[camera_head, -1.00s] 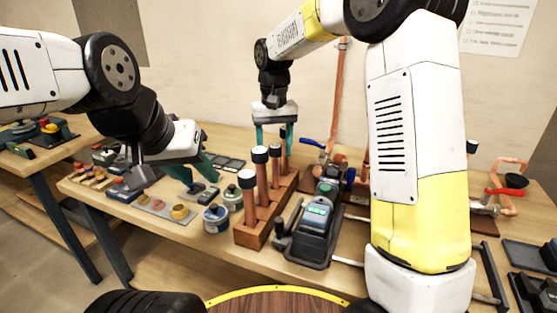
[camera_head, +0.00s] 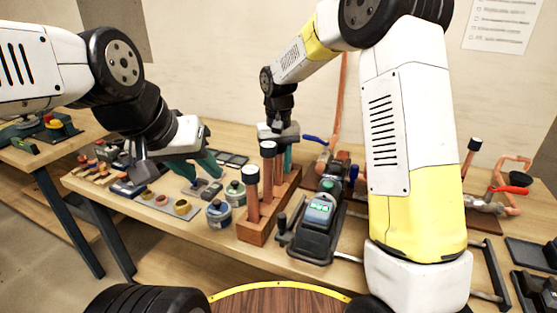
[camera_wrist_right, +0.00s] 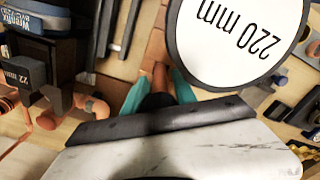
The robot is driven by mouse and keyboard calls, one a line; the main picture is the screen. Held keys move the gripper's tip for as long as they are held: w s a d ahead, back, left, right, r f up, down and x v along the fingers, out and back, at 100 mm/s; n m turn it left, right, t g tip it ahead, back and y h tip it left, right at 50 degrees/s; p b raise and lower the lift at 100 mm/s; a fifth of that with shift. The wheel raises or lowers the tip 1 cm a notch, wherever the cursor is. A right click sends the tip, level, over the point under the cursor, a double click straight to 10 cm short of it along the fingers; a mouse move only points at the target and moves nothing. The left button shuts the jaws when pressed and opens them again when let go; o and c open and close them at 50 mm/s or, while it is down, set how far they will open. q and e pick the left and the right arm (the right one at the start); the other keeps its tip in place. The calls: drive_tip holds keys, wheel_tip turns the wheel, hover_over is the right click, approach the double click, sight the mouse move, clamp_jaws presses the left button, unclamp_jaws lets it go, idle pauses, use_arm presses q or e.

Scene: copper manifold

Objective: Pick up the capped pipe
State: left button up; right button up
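Copper pipes with dark, white-topped caps stand upright in a wooden rack (camera_head: 254,237); a front capped pipe (camera_head: 252,197) and a second capped pipe (camera_head: 268,175) show clearly. My right gripper (camera_head: 280,168) is low over the rack's rear, pointing down, partly hidden behind the second pipe. In the right wrist view its teal fingers (camera_wrist_right: 159,78) stand apart on either side of a copper pipe (camera_wrist_right: 160,74); I cannot see contact. A large white cap top marked "220 mm" (camera_wrist_right: 222,38) is close beside them. My left gripper (camera_head: 205,168) is open and empty above the table's left part.
Small tins (camera_head: 218,214) stand left of the rack. A dark device with a lit screen (camera_head: 318,217) is close on its right. Another capped pipe (camera_head: 472,150) stands at the far right near a red-handled valve (camera_head: 510,189). The wall is behind.

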clamp_jaws()
